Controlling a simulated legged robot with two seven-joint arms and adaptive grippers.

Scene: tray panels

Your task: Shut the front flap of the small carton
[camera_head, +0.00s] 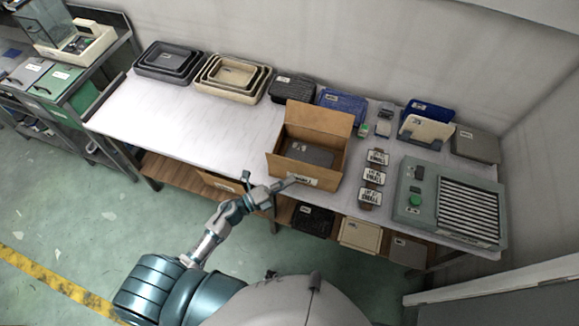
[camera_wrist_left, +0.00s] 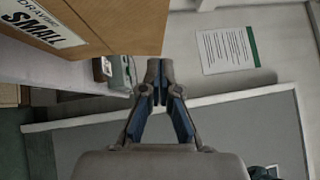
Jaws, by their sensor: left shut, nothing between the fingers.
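The small carton (camera_head: 273,167) is a brown open-topped box near the front edge of the white table. Its back flap (camera_head: 318,118) stands up and a dark flat item (camera_head: 308,153) lies inside. A white label (camera_head: 303,180) shows on its front side; I cannot tell whether that face is the front flap or the wall. My left gripper (camera_head: 290,182) is shut and empty, at the carton's front by the label. In the left wrist view, its fingertips (camera_wrist_left: 159,72) meet beside the brown carton panel (camera_wrist_left: 130,22), whose label reads "SMALL". My right gripper is not in view.
Nested trays (camera_head: 232,77) stand at the back left. Labelled brown pieces (camera_head: 374,177) and a grey slatted panel (camera_head: 450,203) with a green button lie to the carton's right. Trays (camera_head: 360,235) sit on the shelf below. The table's left part is clear.

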